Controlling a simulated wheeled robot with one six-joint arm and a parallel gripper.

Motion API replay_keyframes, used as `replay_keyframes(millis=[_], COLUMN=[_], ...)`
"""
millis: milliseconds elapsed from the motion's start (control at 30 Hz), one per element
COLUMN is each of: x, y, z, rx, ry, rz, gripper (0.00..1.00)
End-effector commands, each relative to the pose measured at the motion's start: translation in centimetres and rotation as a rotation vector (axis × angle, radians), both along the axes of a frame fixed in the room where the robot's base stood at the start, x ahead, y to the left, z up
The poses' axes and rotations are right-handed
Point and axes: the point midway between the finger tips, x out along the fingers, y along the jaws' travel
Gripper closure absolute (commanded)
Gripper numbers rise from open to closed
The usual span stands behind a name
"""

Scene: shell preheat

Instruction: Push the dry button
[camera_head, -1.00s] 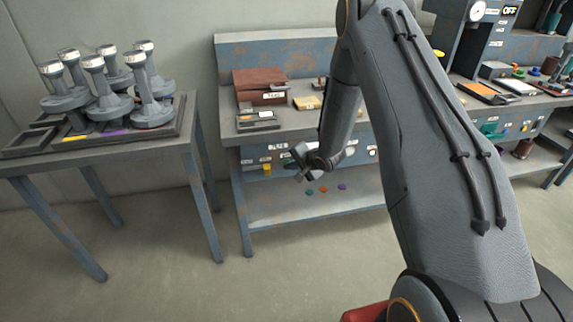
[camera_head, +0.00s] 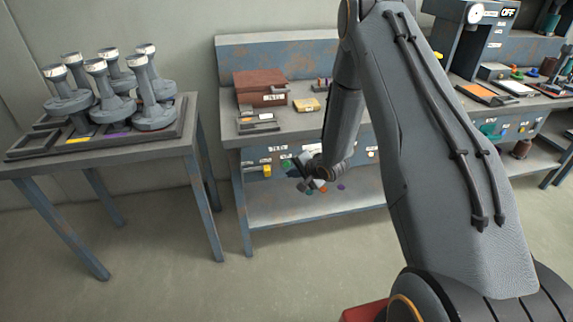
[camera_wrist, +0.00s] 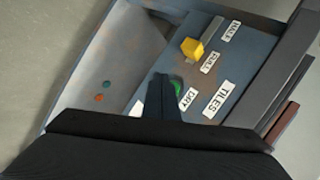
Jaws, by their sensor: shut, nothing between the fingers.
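A green button (camera_wrist: 176,84) sits on the blue front panel beside a white label reading DRY (camera_wrist: 188,99); part of it is hidden behind my gripper. My gripper (camera_wrist: 164,78) is shut and empty, its fingertips just beside the button in the wrist view; I cannot tell whether they touch it. In the head view the green button (camera_head: 287,165) shows on the front of the middle bench, immediately left of my gripper (camera_head: 294,170).
A yellow knob (camera_wrist: 192,48) sticks out of the panel, near labels FULL and HALF. A TILES label (camera_wrist: 216,100) is close by. Small coloured dots (camera_wrist: 103,91) lie on the lower shelf. A side table (camera_head: 60,155) at left carries several grey stands. The floor in front is clear.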

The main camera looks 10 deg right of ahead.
Motion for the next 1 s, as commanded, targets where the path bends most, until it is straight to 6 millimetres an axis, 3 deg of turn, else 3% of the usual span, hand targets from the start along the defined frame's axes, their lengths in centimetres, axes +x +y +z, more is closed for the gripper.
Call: replay_keyframes(millis=[333, 1000], x=[-2.9, -3.0], y=[0.0, 0.0], z=[0.1, 0.0], rx=[0.000, -0.001], ry=[0.001, 0.000], rz=[-0.001, -0.001], gripper=[1.00, 1.00])
